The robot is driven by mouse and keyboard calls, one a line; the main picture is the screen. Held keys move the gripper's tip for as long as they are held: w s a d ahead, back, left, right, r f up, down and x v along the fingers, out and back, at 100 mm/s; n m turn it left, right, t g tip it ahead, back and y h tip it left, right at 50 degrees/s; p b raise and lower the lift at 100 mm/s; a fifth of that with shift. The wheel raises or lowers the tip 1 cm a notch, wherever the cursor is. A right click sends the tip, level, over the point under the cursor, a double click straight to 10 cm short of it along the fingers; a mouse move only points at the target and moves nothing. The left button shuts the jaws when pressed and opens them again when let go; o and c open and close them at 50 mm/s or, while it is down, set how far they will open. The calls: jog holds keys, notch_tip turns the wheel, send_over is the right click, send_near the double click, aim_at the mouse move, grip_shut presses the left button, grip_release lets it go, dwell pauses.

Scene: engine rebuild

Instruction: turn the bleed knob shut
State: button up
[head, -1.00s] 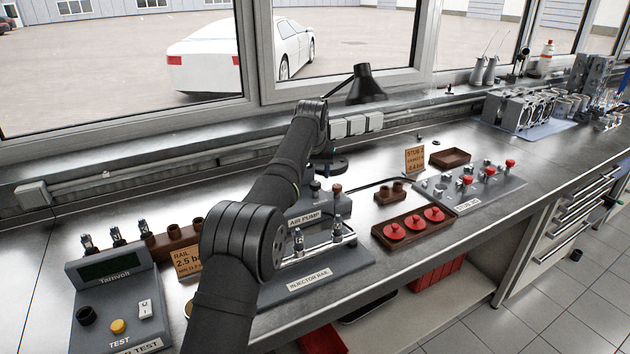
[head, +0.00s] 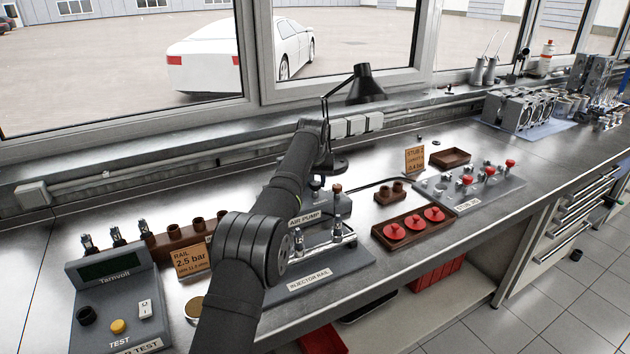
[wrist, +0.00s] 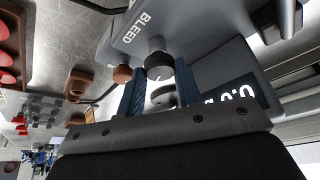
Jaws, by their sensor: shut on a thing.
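The bleed knob (wrist: 158,58) is a small round black knob with a white mark, beside the BLEED label (wrist: 138,28) on the grey air pump housing (wrist: 190,28). In the wrist view, the blue fingers of my gripper (wrist: 160,76) are closed on the knob, one on each side. In the head view, the AIR PUMP unit (head: 305,217) stands behind the injector rail, and my arm hides the gripper and part of the unit.
A brown knob (wrist: 122,74) sits close beside the fingers. A display (wrist: 235,97) reading 0.0 is near them too. The injector rail (head: 310,279) stands in front of the pump. A desk lamp (head: 366,86) is behind. A tray (head: 384,243) of red discs lies to the right.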

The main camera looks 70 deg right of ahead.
jog(key=shift+s+d+n+t+y, duration=0.15)
jog(key=shift+n+t, duration=0.25)
jog(key=shift+n, duration=0.75)
jog(key=shift+a+n+t+y, duration=0.15)
jog(key=shift+n+t, duration=0.25)
jog(key=shift+n, duration=0.75)
jog(key=shift+d, duration=0.1)
jog(key=o, duration=1)
jog(key=shift+r, duration=0.15)
jog(key=v, duration=1.1)
jog(key=shift+s+r, duration=0.1)
jog(key=shift+r, duration=0.3)
